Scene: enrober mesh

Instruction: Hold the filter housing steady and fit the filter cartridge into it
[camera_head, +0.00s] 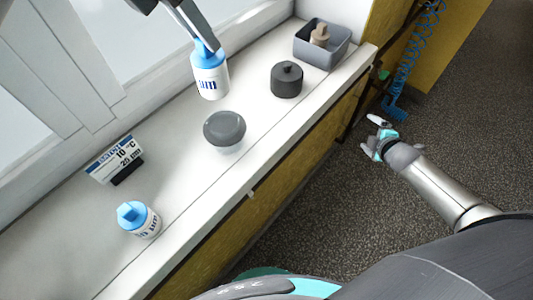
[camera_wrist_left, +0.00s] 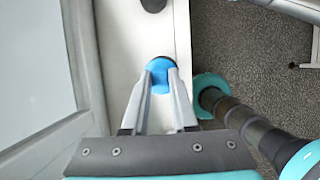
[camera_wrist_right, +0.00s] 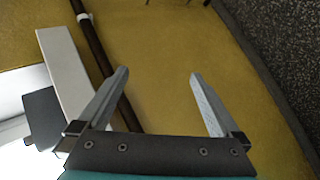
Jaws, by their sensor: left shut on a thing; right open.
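My left gripper (camera_head: 207,47) is shut on the blue cap of a white bottle (camera_head: 211,83) at the back of the sill. In the left wrist view the blue cap (camera_wrist_left: 159,76) sits between the left fingers. My right gripper (camera_head: 372,137) is open and empty, off the sill's right side; the right wrist view shows its parted fingers (camera_wrist_right: 160,85) before a yellow panel. A black cylinder with a knob (camera_head: 287,80) and a grey round-topped piece (camera_head: 225,128) stand on the sill. A beige knobbed piece (camera_head: 320,36) is in a grey bin. Which pieces are housing and cartridge I cannot tell.
The grey bin (camera_head: 337,54) stands at the sill's far right end. A second blue-capped bottle (camera_head: 140,221) and a small sign (camera_head: 113,160) are at the near left. A blue coiled hose (camera_head: 409,62) hangs at right. The sill's near end is clear.

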